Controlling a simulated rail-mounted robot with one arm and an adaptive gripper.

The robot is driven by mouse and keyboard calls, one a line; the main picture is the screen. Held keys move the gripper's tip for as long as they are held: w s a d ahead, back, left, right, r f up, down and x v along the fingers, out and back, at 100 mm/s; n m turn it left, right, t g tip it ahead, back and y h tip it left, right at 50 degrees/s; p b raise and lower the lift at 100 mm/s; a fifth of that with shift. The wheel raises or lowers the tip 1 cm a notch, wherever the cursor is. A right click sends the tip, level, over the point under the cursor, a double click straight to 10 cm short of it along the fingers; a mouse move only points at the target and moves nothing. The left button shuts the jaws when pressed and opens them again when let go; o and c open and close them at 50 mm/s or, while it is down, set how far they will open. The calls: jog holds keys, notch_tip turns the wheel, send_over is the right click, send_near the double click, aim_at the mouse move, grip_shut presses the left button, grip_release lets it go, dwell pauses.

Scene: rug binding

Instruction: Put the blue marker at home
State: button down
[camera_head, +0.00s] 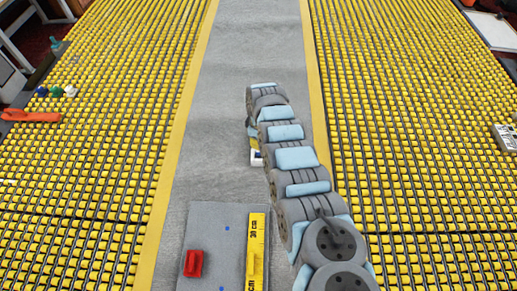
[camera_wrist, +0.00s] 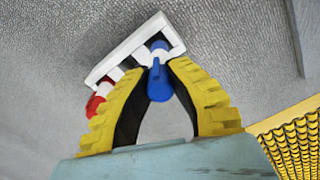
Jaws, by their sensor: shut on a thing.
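The blue marker (camera_wrist: 159,80) is between the two yellow fingers of my gripper (camera_wrist: 158,68) in the wrist view. The fingers are shut on it near their tips. Its upper end meets the white rack (camera_wrist: 126,50); I cannot tell whether it is seated in a slot or just touching. A red marker (camera_wrist: 100,93) sits at the rack's other end. In the head view my gripper (camera_head: 252,130) is at the far end of my arm, over the grey strip, with the white rack (camera_head: 257,158) just below it. The blue marker is not clear there.
A grey board (camera_head: 210,225) at the front bears a red block (camera_head: 193,263) and a yellow ruler (camera_head: 257,245). Yellow roller beds flank the grey strip (camera_head: 235,60). An orange tool (camera_head: 30,116) and small bottles lie at left. A light box (camera_head: 505,137) is at right.

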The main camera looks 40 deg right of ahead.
jog(key=shift+w+d+f+b, duration=0.1)
jog(key=shift+f+b, duration=1.65)
jog(key=shift+f, duration=0.2)
jog(key=c, duration=1.1)
grip_release()
jog(key=shift+r, duration=0.15)
jog(key=r+p, duration=0.1)
jog(key=r, duration=1.1)
jog(key=shift+s, duration=0.2)
